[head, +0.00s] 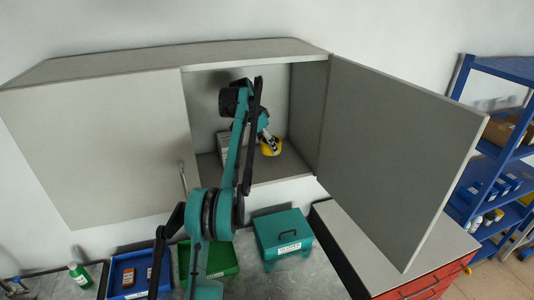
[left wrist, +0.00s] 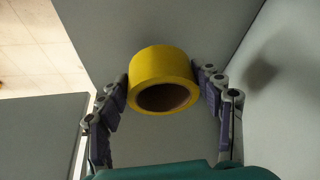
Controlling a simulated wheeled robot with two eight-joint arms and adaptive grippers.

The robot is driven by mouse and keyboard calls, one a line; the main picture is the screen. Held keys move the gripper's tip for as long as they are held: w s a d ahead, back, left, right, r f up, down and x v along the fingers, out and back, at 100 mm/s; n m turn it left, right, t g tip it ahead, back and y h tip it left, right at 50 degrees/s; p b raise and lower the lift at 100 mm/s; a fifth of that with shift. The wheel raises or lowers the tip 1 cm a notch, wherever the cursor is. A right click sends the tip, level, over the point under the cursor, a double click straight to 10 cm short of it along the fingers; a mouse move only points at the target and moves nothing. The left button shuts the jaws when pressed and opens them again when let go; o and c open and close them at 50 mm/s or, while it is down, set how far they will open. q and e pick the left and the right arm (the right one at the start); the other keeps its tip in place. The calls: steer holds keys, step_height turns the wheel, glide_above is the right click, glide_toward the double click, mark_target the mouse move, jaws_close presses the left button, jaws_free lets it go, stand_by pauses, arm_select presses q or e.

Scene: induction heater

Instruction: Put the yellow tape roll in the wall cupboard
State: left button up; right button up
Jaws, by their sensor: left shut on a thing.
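The yellow tape roll (head: 270,146) is inside the open right half of the wall cupboard (head: 283,170), at or just above the cupboard floor. My left gripper (head: 266,136) reaches into the cupboard and is shut on the roll. In the left wrist view the tape roll (left wrist: 162,80) sits between the two fingers of the left gripper (left wrist: 163,85), its dark hollow core facing the camera. I cannot tell whether the roll touches the cupboard floor. My right gripper is not in view.
The cupboard's right door (head: 405,150) stands wide open; its left door (head: 95,150) is shut. A pale box (head: 223,149) stands inside, left of the roll. Below are a teal toolbox (head: 282,233), blue tray (head: 130,275) and green bin (head: 220,260). A blue shelf rack (head: 490,150) stands right.

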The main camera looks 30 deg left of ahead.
mark_target(262, 143)
arm_select(q)
steer(key=shift+f, duration=1.55)
steer(key=shift+w+a+f+p, duration=0.1)
steer(key=shift+w+f+p, duration=0.05)
steer(key=shift+f+p, duration=0.25)
steer(key=shift+f, duration=0.1)
steer(key=o, duration=1.2)
steer(key=shift+f, duration=0.15)
steer(key=shift+o, duration=0.2)
steer(key=v, duration=0.8)
steer(key=shift+w+b, duration=0.15)
steer(key=shift+b, duration=0.15)
